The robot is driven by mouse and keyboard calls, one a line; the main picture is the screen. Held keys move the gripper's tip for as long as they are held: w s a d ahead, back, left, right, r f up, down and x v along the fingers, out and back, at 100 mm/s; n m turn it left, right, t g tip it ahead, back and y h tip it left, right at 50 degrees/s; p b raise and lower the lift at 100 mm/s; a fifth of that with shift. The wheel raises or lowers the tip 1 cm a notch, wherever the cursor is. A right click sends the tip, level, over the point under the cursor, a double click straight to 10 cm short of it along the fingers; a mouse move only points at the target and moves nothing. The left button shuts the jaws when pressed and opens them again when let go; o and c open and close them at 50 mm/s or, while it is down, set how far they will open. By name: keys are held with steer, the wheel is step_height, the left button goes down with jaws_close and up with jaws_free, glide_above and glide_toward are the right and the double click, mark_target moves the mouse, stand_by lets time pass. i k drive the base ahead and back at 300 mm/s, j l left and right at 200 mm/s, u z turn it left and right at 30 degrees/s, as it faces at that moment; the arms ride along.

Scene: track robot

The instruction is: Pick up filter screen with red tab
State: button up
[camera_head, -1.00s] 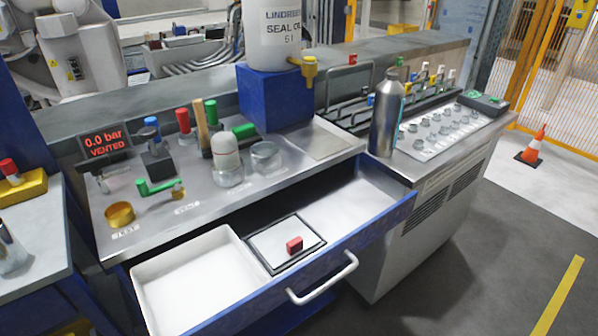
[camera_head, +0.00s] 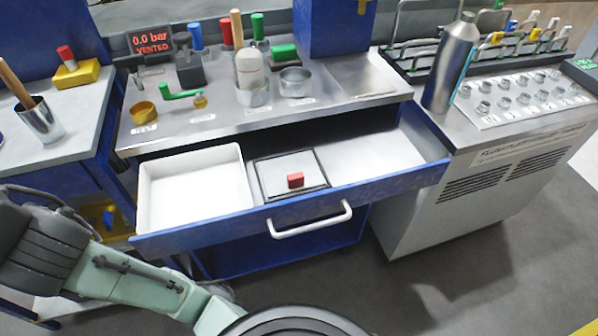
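The filter screen (camera_head: 270,176), a flat pale square in a dark frame, lies in the open drawer. Its red tab (camera_head: 295,180) stands up near its front right part. The drawer (camera_head: 375,155) is pulled out under the bench, with a white handle (camera_head: 310,222) on its blue front. My arm shows at the lower left, in front of and below the drawer. A dark round part at the bottom edge is cut off by the picture. My gripper's fingers do not show.
A white tray (camera_head: 194,151) sits left of the screen in the drawer. The drawer's right part is bare. On the bench above stand a green-handled valve (camera_head: 180,93), a clear-bodied white-topped jar (camera_head: 251,80) and a metal ring (camera_head: 295,82). A steel bottle (camera_head: 450,62) stands at the right.

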mark_target(283, 176)
steer(key=l+u, duration=0.15)
steer(key=u, duration=0.15)
steer(key=l+u, duration=0.15)
steer(key=u, duration=0.15)
steer(key=l+u, duration=0.45)
steer(key=l, duration=1.45)
steer(key=k+l+u, duration=0.1)
steer(key=l, duration=1.2)
steer(key=k+l+u, duration=0.1)
steer(key=l, duration=0.55)
steer(key=j, duration=0.25)
